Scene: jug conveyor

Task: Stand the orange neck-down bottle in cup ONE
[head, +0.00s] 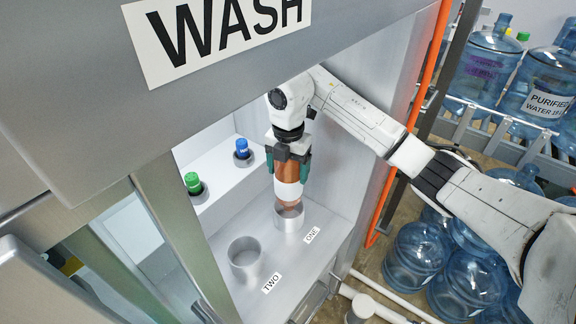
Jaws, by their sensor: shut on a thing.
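The orange bottle (289,172) with a white band hangs upright below my gripper (289,155). My gripper is shut on the bottle's upper part, with dark green fingers on both sides. The bottle's lower end is at the mouth of cup ONE (281,221), a short grey metal cup beside the ONE label (312,234). The cup's rim and the bottle's overlap hide how deep the lower end is, so I cannot tell whether it is inside the cup or just above it.
Cup TWO (243,262) stands empty to the left, near the TWO label (271,283). A green-capped item (193,184) and a blue-capped item (242,149) stand in holders behind. The WASH cabinet's overhang (110,100) and orange post (410,130) frame the bay. Water jugs (470,285) fill the right.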

